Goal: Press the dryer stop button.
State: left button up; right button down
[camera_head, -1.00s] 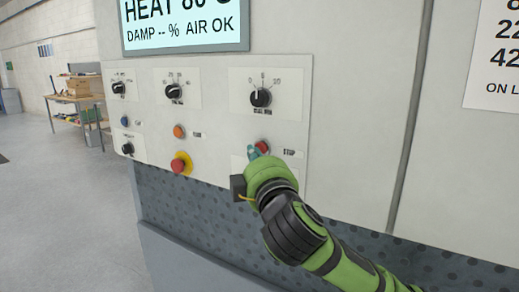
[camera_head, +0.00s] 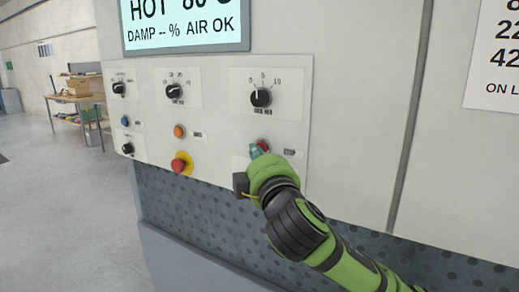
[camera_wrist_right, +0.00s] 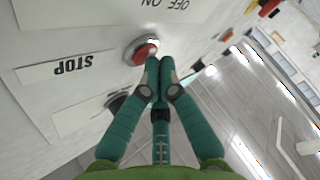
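The red stop button (camera_head: 263,144) sits in a metal ring on the light control panel, left of a small label. In the right wrist view the red button (camera_wrist_right: 145,53) shows beside a label reading STOP, upside down. My right gripper (camera_head: 255,151) is in front of the panel at this button, its teal fingers partly covering it. In the wrist view my right gripper (camera_wrist_right: 159,62) has its fingertips together with nothing between them. The tips are right at the button's edge; I cannot tell whether they touch it. My left gripper is not in view.
An orange button (camera_head: 179,131), a red emergency knob on yellow (camera_head: 181,163) and several black dials, one (camera_head: 261,97) above the stop button, are on the panel. A display (camera_head: 185,28) above reads HOT.

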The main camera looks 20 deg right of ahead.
dwell(0.5)
jog(key=shift+s+a, duration=0.5)
jog(key=shift+a, duration=0.05)
jog(key=s+a, duration=0.1)
jog(key=a, duration=0.1)
jog(key=s+a+p, duration=0.1)
jog(key=s+a, duration=0.1)
dwell(0.5)
dwell(0.5)
